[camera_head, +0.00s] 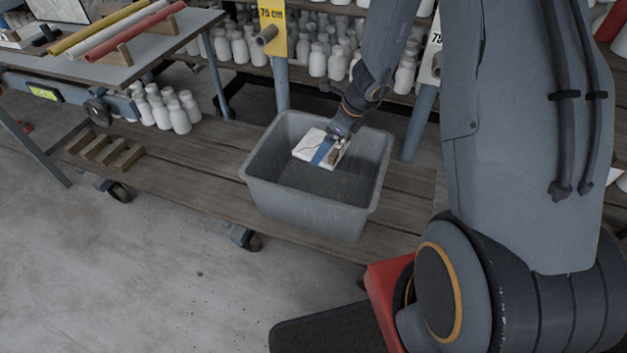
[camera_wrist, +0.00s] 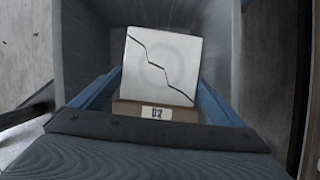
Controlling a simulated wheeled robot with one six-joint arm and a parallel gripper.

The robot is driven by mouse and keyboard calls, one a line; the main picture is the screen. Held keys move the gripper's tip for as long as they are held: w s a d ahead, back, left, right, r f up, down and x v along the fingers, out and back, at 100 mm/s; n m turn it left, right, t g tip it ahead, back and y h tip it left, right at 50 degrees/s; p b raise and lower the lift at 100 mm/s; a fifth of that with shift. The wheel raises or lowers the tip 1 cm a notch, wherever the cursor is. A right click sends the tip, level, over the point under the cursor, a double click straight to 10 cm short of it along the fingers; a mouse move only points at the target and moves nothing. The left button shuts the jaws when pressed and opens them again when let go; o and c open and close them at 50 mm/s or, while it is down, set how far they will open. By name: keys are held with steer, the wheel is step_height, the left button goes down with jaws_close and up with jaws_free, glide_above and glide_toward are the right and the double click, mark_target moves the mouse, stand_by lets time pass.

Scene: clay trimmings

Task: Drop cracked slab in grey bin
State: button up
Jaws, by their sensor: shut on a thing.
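The cracked slab (camera_head: 309,146) is a white square tile with a dark jagged crack across its face, clear in the wrist view (camera_wrist: 163,62). The grey bin (camera_head: 307,206) is an open, empty-looking box. The gripper and slab are over its opening, seemingly within the rim. Its grey wall also shows in the wrist view (camera_wrist: 87,45). The exact height above its floor cannot be told.
The bin stands on a low wooden plank platform (camera_head: 200,165). White bottles (camera_head: 178,116) stand to the left and on shelves behind. A blue post with a yellow sign (camera_head: 273,28) rises behind the bin. A wooden rack (camera_head: 105,152) lies left.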

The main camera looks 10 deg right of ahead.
steer(key=o, duration=1)
steer(key=p+v, duration=0.2)
steer(key=v, duration=0.6)
